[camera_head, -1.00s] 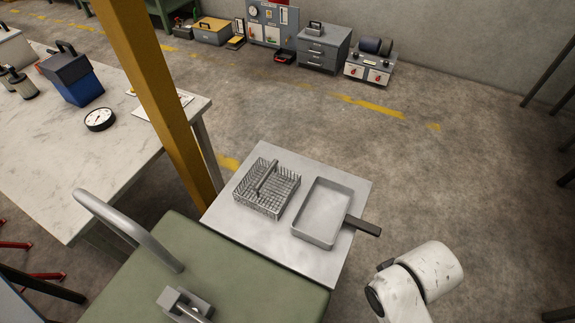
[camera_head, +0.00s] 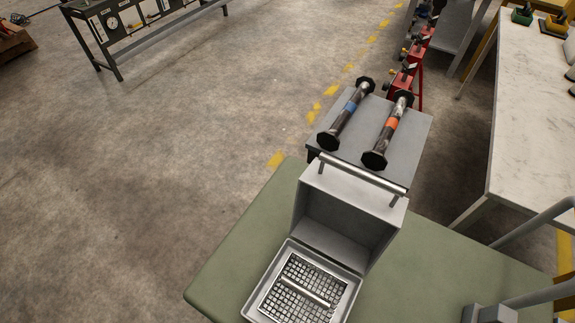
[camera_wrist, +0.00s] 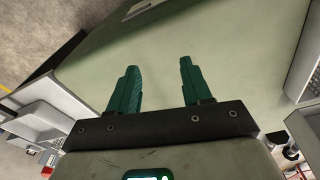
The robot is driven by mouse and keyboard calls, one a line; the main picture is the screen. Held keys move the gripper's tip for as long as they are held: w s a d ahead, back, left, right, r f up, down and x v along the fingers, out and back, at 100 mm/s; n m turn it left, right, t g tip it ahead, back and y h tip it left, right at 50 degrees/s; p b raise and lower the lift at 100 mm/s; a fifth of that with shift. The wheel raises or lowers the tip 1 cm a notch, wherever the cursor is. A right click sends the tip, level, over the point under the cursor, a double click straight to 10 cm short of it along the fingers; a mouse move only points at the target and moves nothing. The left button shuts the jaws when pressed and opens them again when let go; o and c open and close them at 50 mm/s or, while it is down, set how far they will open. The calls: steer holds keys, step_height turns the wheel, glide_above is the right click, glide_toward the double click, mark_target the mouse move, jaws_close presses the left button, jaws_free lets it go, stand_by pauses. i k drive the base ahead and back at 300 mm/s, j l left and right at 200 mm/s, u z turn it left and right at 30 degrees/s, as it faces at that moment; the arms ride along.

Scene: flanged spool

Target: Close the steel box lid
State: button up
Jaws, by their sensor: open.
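The steel box (camera_head: 302,297) stands open on the green table top (camera_head: 235,270) in the head view. Its lid (camera_head: 345,235) is raised about upright at the far side, with a bar handle (camera_head: 362,173) along its upper edge. A dark wire-grid basket (camera_head: 300,287) with a bar across it lies in the box. My gripper (camera_wrist: 158,68) shows only in the wrist view. Its two green fingers are apart and empty over the green surface (camera_wrist: 215,45).
Two flanged spools, one with a blue band (camera_head: 350,107) and one with an orange band (camera_head: 391,127), lie on a grey stand (camera_head: 425,130) behind the lid. A grey bracket (camera_head: 492,314) sits at the lower right. A pale table (camera_head: 530,110) stands right.

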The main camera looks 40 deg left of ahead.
mark_target(350, 214)
steer(key=l+u, duration=0.15)
steer(key=u, duration=0.3)
steer(key=i+l+u, duration=0.1)
steer(key=u, duration=0.3)
steer(key=k+l+z, duration=0.15)
steer(key=l+z, duration=0.15)
steer(key=k+l+z, duration=0.15)
steer(key=l+z, duration=0.15)
steer(key=l, duration=0.15)
steer(key=i+z, duration=0.4)
steer(key=z, duration=0.15)
